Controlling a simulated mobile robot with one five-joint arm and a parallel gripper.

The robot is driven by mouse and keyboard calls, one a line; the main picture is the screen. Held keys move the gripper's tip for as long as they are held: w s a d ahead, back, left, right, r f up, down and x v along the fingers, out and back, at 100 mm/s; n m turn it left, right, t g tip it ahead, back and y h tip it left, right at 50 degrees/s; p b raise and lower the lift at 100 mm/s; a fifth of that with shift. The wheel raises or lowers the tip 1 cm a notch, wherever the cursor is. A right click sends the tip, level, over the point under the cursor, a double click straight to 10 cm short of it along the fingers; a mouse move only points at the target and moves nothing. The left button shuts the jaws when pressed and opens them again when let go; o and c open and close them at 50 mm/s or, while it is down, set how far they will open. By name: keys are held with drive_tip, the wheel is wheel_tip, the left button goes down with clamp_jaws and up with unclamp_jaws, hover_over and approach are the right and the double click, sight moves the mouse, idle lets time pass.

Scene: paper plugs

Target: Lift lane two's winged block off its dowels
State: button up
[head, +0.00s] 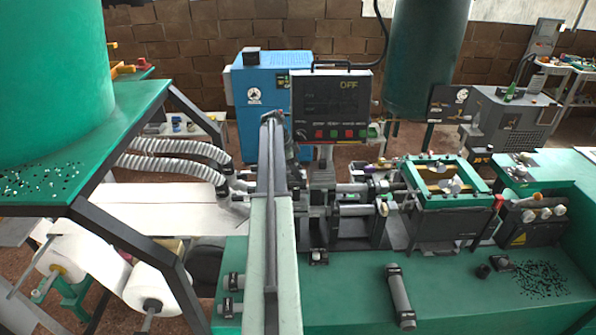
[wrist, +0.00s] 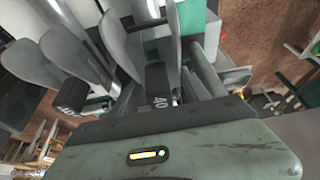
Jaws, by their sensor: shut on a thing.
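My arm rises through the middle of the head view and hides most of my gripper (head: 272,122) and the spot under it. In the wrist view my gripper (wrist: 118,50) shows as grey, curved finger parts among dark pieces, with a pale green housing below. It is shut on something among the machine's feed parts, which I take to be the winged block. The block's outline, wings and dowels are not clear in either view. I cannot tell whether it is seated or raised.
The green machine bed (head: 350,290) spreads to the right, with a grey cylinder (head: 400,295) lying on it. White corrugated hoses (head: 180,150) lie left of my arm. A control panel (head: 332,105) reading OFF stands behind. Paper rolls (head: 90,262) hang at the lower left.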

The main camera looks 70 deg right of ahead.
drive_tip(key=shift+r+p, duration=1.3)
drive_tip(key=shift+r, duration=0.15)
drive_tip(key=shift+r, duration=0.1)
drive_tip(key=shift+r+p, duration=1.4)
drive_tip(key=shift+p, duration=0.1)
